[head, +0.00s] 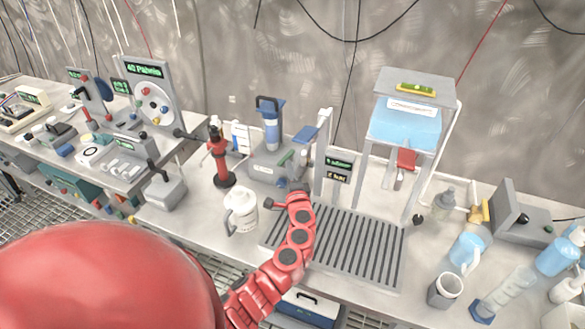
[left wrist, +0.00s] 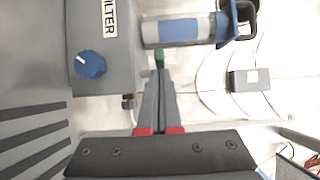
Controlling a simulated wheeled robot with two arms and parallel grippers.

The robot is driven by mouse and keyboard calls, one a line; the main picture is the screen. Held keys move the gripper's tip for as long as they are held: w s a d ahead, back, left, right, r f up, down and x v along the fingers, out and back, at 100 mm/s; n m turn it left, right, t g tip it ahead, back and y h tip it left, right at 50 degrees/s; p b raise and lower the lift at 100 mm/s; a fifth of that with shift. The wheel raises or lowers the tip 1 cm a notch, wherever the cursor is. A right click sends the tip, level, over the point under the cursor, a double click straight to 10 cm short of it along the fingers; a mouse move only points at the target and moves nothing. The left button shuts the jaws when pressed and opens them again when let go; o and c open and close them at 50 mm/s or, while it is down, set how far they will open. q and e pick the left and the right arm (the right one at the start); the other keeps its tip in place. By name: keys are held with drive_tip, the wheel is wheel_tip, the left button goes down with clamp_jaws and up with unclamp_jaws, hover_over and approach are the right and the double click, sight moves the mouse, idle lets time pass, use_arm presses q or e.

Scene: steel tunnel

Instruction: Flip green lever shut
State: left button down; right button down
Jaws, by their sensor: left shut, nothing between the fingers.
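The green lever (left wrist: 159,57) shows as a small green piece at the side of the grey filter unit (left wrist: 112,50) in the left wrist view. In the head view the green lever (head: 286,158) is on the filter unit (head: 262,167), below its blue cylinder (head: 270,130). My left gripper (left wrist: 160,76) is shut and empty, its fingertips right by the lever; I cannot tell whether they touch it. In the head view the left gripper (head: 290,187) is in front of the unit, mostly hidden by the wrist. My right gripper is not in view.
A slatted drain tray (head: 360,250) lies right of my arm. A white jug (head: 241,210) stands to its left, with a red pump (head: 220,160) behind. A stand with a blue tank (head: 404,125) is at right. A blue knob (left wrist: 90,65) is on the filter unit.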

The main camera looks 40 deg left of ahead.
sight(279, 166)
use_arm(q)
drive_tip(key=shift+s+a+m+t+h, duration=0.2)
drive_tip(key=shift+a+m+t+h, duration=0.2)
drive_tip(key=shift+m+t+h, duration=0.15)
drive_tip(key=shift+s+a+m+t+h, duration=0.2)
drive_tip(key=shift+a+m+t+h, duration=0.2)
drive_tip(key=shift+h, duration=0.25)
drive_tip(key=shift+s+a+b, duration=0.1)
drive_tip(key=shift+a+b, duration=0.55)
drive_tip(key=shift+b, duration=0.1)
drive_tip(key=shift+a, duration=0.15)
